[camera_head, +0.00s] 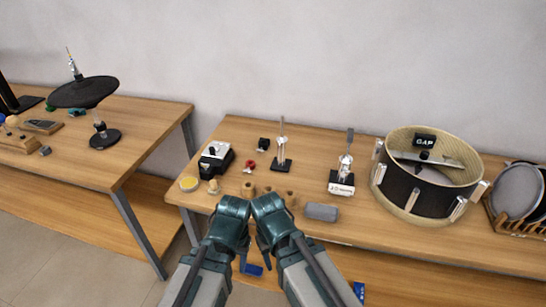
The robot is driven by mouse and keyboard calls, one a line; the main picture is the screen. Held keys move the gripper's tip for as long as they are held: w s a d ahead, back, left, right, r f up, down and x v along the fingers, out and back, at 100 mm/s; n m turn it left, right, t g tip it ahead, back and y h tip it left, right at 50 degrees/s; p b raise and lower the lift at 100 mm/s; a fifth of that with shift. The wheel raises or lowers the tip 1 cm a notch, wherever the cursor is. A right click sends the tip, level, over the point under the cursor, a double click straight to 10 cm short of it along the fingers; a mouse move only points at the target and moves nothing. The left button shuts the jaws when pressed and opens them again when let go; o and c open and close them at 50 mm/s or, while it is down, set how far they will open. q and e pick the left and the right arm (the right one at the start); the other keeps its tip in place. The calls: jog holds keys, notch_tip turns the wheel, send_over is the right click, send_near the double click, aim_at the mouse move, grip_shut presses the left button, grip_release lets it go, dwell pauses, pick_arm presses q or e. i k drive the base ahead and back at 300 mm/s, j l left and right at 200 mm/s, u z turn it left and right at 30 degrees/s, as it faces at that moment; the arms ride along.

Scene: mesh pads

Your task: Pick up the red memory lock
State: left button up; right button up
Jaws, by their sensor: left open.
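The red memory lock (249,166) is a small red piece lying on the right-hand wooden table (380,233), between a black-and-silver device and a metal stand. Both my arms come in from the bottom edge and bend at the front edge of the table. My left gripper (242,248) is open and appears empty, nearer to me than the red lock and apart from it. My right gripper (262,244) is beside it, small and mostly hidden by its own arm, so its jaws cannot be made out.
Near the lock are the black-and-silver device (215,157), a small black block (263,143), the metal stand (281,155) and several wooden pieces (248,189). A grey block (321,211), a pedal-like stand (343,180) and a drum (425,178) stand to the right.

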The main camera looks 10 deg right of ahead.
aim_at(251, 164)
jog(key=i+j+z, duration=0.1)
jog(key=j, duration=0.3)
jog(key=i+j+z, duration=0.1)
jog(key=j, duration=0.3)
jog(key=i+j+z, duration=0.1)
jog(key=i+j, duration=0.15)
jog(key=j, duration=0.15)
jog(key=i+j+z, duration=0.1)
jog(key=j, duration=0.3)
jog(key=i+j, duration=0.1)
jog(key=j, duration=0.35)
jog(key=i+j+z, duration=0.2)
jog(key=i+j, duration=0.3)
jog(key=i, duration=0.15)
